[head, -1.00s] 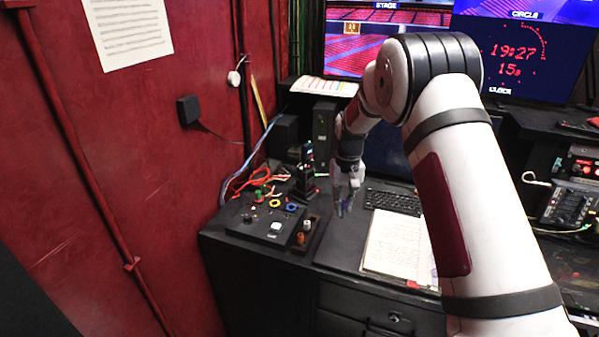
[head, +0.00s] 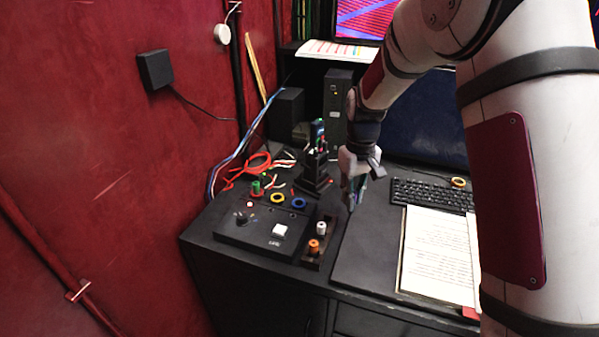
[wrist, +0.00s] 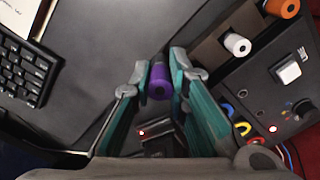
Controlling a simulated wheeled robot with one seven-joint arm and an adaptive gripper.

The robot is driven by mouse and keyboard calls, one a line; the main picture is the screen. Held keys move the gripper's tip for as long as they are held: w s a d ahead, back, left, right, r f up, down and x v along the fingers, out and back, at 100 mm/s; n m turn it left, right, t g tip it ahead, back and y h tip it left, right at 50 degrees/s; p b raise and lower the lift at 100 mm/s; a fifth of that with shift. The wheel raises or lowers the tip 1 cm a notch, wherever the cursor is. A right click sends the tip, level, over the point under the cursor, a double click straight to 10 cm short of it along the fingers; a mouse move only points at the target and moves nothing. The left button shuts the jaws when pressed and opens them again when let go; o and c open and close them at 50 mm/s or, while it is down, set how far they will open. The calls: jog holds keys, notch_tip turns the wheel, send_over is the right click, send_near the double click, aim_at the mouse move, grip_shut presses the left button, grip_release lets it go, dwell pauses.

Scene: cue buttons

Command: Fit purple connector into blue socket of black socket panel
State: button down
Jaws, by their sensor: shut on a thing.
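My gripper (head: 353,198) is shut on the purple connector (wrist: 160,82), which sits between its teal finger pads in the wrist view. In the head view the fingers hide most of the connector. The gripper is above the desk, right of the black socket panel (head: 240,228) and apart from it. The blue socket (head: 299,203) is a blue ring at the panel's back right, beside the yellow ring (head: 277,198). In the wrist view the blue socket (wrist: 227,110) shows partly, right of the fingers.
A small tray (head: 328,232) beside the panel holds a white connector (head: 321,228) and an orange one (head: 314,246). A black stand (head: 316,175) and loose cables are behind. The desk between tray and book is clear.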

jog(key=shift+w+a+f+n, duration=0.15)
jog(key=shift+w+a+n, duration=0.85)
jog(key=shift+a+n, duration=1.15)
jog(key=shift+w+a+f+n, duration=0.2)
jog(key=shift+w+a+n, duration=0.8)
jog(key=shift+a+n, duration=1.15)
jog(key=shift+w+a+f+n, duration=0.15)
jog(key=shift+w+a+n, duration=0.85)
jog(key=shift+a+n, duration=1.15)
jog(key=shift+f+b, duration=0.45)
jog(key=shift+a+f+b, duration=0.1)
jog(key=shift+f+b, duration=0.4)
jog(key=shift+f, duration=0.65)
jog(key=c, duration=1.3)
grip_release()
